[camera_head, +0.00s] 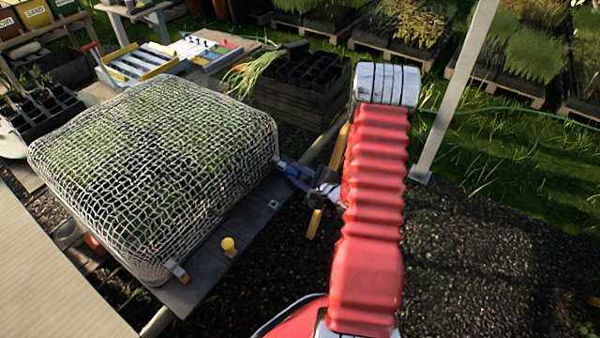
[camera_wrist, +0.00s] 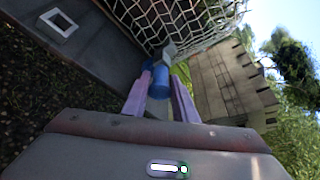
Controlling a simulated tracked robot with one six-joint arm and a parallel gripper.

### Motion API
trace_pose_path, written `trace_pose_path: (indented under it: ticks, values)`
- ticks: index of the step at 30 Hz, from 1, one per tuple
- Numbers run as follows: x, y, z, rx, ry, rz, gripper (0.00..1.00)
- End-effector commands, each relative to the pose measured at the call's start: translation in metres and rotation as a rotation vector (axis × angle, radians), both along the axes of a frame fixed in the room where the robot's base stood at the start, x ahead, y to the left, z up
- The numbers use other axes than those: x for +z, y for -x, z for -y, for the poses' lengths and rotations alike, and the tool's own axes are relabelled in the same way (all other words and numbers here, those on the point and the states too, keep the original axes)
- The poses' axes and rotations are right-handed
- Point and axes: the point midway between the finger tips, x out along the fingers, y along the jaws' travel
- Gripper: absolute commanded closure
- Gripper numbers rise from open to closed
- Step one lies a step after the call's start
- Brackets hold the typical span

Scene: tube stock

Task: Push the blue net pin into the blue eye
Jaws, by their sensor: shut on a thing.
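The blue net pin (camera_wrist: 160,82) is between the two pale purple fingers of my gripper (camera_wrist: 160,78) in the wrist view. My gripper is shut on it, beside the net's lower edge. A grey piece (camera_wrist: 169,50) shows just beyond the pin; I cannot tell whether they touch. In the head view my gripper (camera_head: 305,180) is at the right corner of the netted block, with a bit of blue (camera_head: 291,168) at its tip. The pin's tip and the blue eye cannot be clearly made out.
The white net (camera_head: 150,170) covers a leafy block on a dark board (camera_head: 205,280). A yellow pin (camera_head: 228,245) stands at the board's near edge. A pale square fitting (camera_wrist: 57,24) lies on the board. A dark crate (camera_head: 300,105) stands behind my gripper.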

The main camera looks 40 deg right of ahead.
Motion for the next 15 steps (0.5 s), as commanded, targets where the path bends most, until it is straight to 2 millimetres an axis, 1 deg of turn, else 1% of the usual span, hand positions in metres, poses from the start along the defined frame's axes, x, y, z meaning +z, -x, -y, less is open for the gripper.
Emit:
trace_pose_path:
  ticks: [4, 5, 12, 14, 15]
  values:
    - [0.0001, -0.0028, -0.0011, 0.0, 0.0, 0.0, 0.97]
    - [0.0001, -0.003, -0.001, 0.0, 0.0, 0.0, 0.74]
    - [-0.0002, -0.0025, -0.001, 0.0, 0.0, 0.0, 0.57]
    - [-0.0006, -0.0024, -0.0013, 0.0, -0.001, -0.001, 0.53]
    - [-0.0008, -0.0022, -0.0015, 0.0, -0.001, -0.002, 0.53]
